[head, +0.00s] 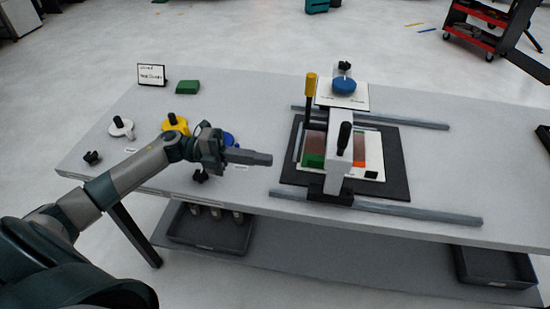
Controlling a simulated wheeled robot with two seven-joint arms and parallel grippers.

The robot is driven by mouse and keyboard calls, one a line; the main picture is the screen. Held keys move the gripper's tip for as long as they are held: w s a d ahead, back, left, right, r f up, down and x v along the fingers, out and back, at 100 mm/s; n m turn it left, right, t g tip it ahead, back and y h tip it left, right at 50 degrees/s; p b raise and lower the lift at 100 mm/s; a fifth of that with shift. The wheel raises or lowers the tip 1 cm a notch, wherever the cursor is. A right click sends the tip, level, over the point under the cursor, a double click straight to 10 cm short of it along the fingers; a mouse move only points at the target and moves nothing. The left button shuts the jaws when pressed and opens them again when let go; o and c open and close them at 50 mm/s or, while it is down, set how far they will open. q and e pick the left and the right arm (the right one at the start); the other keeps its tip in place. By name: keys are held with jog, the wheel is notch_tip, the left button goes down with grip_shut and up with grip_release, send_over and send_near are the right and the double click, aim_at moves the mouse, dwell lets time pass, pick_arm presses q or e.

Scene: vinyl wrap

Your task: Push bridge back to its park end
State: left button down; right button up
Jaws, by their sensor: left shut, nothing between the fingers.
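The bridge (338,158) is a light grey beam across two grey rails, with a black knob on top. It stands over the middle of a dark mat with a framed panel under it. The front rail (420,211) and the back rail (408,120) both run on to the right with bare length. My left gripper (262,158) is shut and empty. It points right, above the table, a short way left of the mat and apart from the bridge. My right gripper is not in view.
A yellow-topped post (310,88) rises by the bridge's back left. A blue disc (344,85) sits on a white plate behind. White (121,127) and yellow (175,124) knobbed discs, a green block (187,87) and a sign (151,75) are on the left. The table's right side is mostly clear.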

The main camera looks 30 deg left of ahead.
pick_arm(q)
jog(key=p, duration=0.6)
send_over(310, 186)
jog(key=a, duration=0.2)
jog(key=shift+d+r+p, duration=0.1)
jog(key=shift+d+p, duration=0.2)
jog(key=shift+d, duration=0.65)
jog(key=shift+d, duration=0.1)
jog(key=b+x, duration=0.1)
jog(key=x, duration=3.2)
jog(key=shift+b, duration=0.4)
jog(key=shift+d, duration=0.1)
